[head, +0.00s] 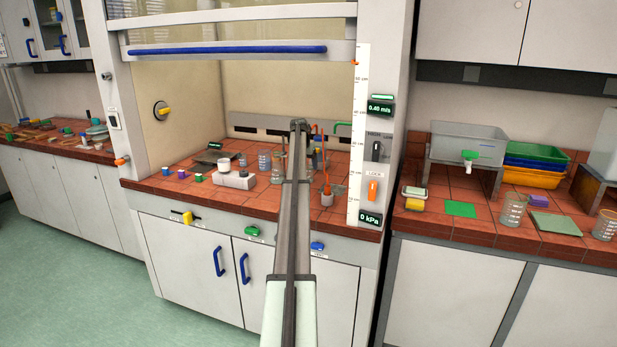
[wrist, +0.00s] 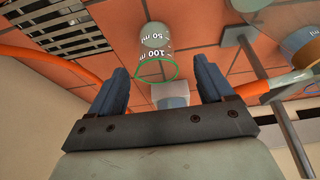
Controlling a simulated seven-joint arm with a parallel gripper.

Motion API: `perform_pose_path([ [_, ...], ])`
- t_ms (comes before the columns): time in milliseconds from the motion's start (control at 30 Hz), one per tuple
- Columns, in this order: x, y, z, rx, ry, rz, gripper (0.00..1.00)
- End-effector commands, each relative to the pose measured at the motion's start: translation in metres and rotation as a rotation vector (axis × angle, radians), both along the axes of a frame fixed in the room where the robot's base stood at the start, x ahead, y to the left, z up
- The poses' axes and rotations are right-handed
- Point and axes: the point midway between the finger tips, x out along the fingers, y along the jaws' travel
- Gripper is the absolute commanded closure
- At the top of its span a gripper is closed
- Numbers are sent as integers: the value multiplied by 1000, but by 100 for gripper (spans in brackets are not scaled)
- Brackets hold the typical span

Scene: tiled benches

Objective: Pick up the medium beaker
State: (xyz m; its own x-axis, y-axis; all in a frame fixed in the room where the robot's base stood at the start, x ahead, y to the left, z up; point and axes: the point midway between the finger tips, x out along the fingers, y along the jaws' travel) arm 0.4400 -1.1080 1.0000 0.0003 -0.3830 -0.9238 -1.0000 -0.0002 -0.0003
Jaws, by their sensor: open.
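A clear beaker (wrist: 154,52) with 50 and 100 ml marks and a green rim shows in the wrist view, ahead of the gap between my fingers. I cannot tell for sure that it is the medium one. My gripper (wrist: 161,78) is open, its two blue-grey fingers apart with nothing visibly held. In the head view my arm reaches into the fume hood, and its end (head: 299,126) is small and hard to make out. Two beakers stand left of the arm there, one (head: 264,160) beside the other (head: 277,161).
A pale blue-and-white object (wrist: 170,95) shows between the fingers. Another marked vessel (wrist: 301,47), a metal stand (wrist: 248,62) and orange tubing (wrist: 285,84) lie to the right. In the hood, a white device (head: 235,180) stands left; the raised sash (head: 230,50) is above.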

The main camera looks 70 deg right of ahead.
Motion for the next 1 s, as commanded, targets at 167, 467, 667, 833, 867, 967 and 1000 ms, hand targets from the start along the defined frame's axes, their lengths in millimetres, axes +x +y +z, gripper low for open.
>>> perform_pose_path([
  [167, -2, -6, -11, 1, 0, 0, 19],
  [467, -5, -21, -43, 1, 0, 0, 19],
  [667, -5, -22, -46, 0, 0, 0, 19],
  [833, -5, -22, -46, 0, 0, 0, 30],
  [867, -5, -22, -46, 0, 0, 0, 33],
  [967, -5, -22, -46, 0, 0, 0, 42],
  [1000, -5, -22, -46, 0, 0, 0, 46],
])
